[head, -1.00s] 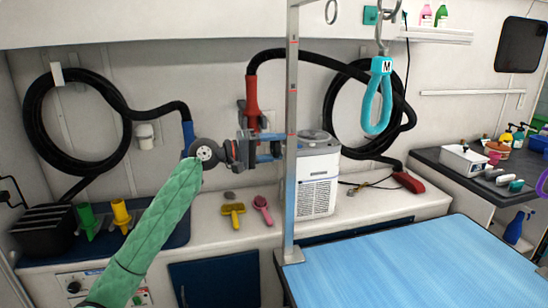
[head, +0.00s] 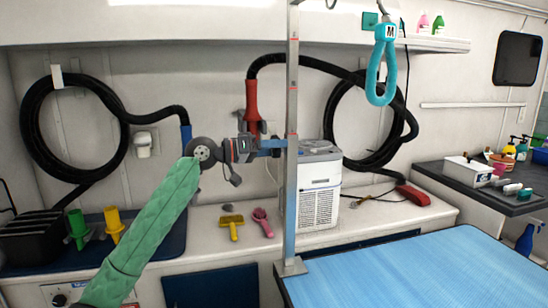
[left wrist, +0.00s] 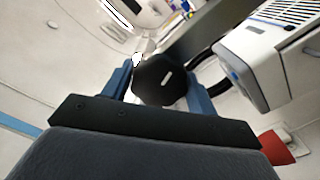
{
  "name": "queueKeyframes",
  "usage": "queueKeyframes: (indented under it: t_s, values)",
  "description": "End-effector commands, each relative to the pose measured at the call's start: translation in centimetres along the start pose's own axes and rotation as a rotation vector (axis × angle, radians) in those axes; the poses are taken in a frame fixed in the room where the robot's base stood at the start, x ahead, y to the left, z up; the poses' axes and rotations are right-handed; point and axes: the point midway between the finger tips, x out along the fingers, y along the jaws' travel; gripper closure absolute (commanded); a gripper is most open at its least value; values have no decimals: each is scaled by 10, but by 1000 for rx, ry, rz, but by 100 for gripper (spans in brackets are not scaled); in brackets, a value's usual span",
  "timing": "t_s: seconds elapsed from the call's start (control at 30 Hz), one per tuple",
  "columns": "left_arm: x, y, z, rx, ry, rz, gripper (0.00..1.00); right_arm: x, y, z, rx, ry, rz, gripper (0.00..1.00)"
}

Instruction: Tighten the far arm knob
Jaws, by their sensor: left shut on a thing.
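The far arm knob (left wrist: 160,80) is black with a short white mark on its face. In the left wrist view it sits between the two blue fingers of my left gripper (left wrist: 158,88), which is shut on it. In the head view my left gripper (head: 277,146) reaches in from the left against the upright metal post (head: 291,190) of the grooming arm, and the fingers hide the knob there. The post stands at the edge of the blue table (head: 420,270). My right gripper is in neither view.
A white box-shaped unit (head: 320,195) stands just behind the post. A red-handled hose (head: 251,100) hangs close behind my gripper. A cyan loop (head: 387,75) hangs right of the post. The blue tabletop is clear.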

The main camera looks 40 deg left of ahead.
Motion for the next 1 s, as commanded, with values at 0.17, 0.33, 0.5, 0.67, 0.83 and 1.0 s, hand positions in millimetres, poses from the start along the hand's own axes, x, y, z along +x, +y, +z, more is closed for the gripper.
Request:
queueKeyframes:
  t_s: [0.17, 0.33, 0.5, 0.67, 0.83, 1.0]
  values:
    - [1, -3, 5, 87, -5, 0, 65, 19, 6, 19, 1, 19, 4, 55]
    - [1, -3, 5, 173, -4, 0, 65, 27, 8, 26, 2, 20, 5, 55]
    - [1, -3, 4, 253, -4, 0, 65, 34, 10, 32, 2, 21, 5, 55]
    - [1, -2, 3, 302, -3, 0, 65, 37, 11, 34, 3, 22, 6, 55]
    - [1, -2, 2, 325, -4, 0, 65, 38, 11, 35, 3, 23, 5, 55]
    - [1, -2, 2, 330, -4, 0, 65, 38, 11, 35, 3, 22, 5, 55]
